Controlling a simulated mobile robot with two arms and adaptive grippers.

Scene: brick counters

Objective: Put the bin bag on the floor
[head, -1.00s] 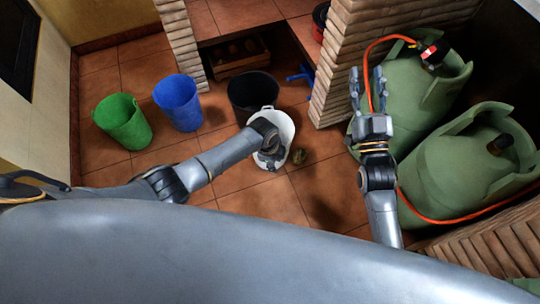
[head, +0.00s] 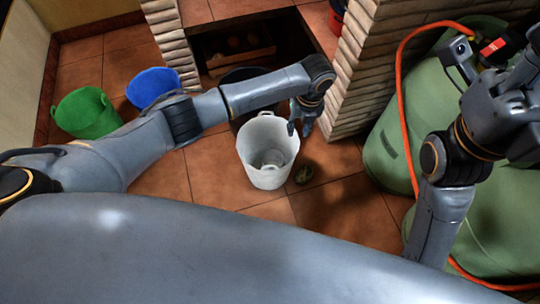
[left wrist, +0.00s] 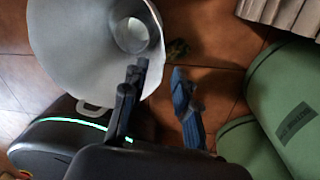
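I cannot make out a bin bag for certain. A white bin (head: 250,165) stands upright on the tiled floor; in the left wrist view the white bin (left wrist: 70,45) shows a round grey patch at its bottom. A small brown-green crumpled thing (head: 304,174) lies on the floor just right of it. My left gripper (head: 302,122) hangs above the white bin's right rim. In the left wrist view my left gripper (left wrist: 158,92) has its fingers apart with nothing between them. My right gripper (head: 495,60) is raised at the right over the gas bottles, fingers apart and empty.
A green bin (head: 85,115) and a blue bin (head: 152,86) stand at the left. A black bin (head: 238,75) is partly hidden behind my left arm. Green gas bottles (head: 395,135) with an orange hose fill the right side, beside a brick pillar (head: 365,60). Floor in front is free.

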